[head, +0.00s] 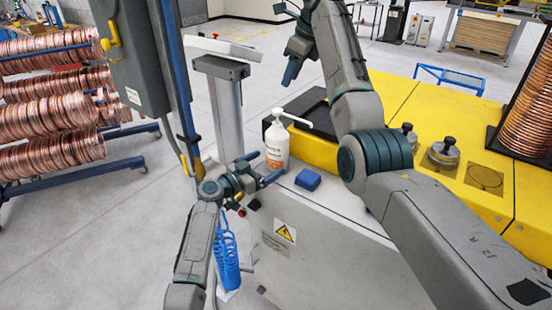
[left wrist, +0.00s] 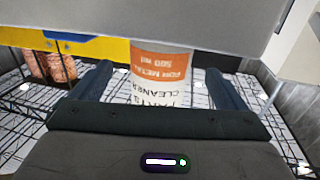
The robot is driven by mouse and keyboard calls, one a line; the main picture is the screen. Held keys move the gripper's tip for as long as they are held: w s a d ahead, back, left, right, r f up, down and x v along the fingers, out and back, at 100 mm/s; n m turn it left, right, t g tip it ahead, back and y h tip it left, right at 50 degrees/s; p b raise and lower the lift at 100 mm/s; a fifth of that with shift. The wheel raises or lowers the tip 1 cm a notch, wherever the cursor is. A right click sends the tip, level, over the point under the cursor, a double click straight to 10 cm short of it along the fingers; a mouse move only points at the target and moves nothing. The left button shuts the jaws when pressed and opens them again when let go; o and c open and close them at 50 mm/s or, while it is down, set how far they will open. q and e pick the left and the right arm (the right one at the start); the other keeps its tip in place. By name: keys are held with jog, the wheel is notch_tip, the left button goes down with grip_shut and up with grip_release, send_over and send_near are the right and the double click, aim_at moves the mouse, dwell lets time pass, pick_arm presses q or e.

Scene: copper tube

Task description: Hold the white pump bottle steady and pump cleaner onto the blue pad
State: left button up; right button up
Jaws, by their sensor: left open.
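The white pump bottle (head: 276,148) stands upright on the grey cabinet top, with an orange and white label and its spout pointing right. The blue pad (head: 308,179) lies on the same top, right of and nearer than the bottle. My left gripper (head: 266,170) is open, low beside the bottle. In the left wrist view the bottle (left wrist: 160,72) shows upside down between the two spread fingers, with gaps on both sides. My right gripper (head: 289,74) hangs above the pump head, pointing down and apart from it; its finger gap cannot be made out.
A yellow machine bed (head: 390,92) with metal knobs (head: 443,152) lies to the right. A grey post (head: 225,110) stands behind the bottle's left side. Copper coils (head: 50,110) fill a rack at left. A blue coiled hose (head: 227,255) hangs by the cabinet (head: 330,265).

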aim_at(281, 155)
pick_arm(q)
jog(key=x, duration=0.7)
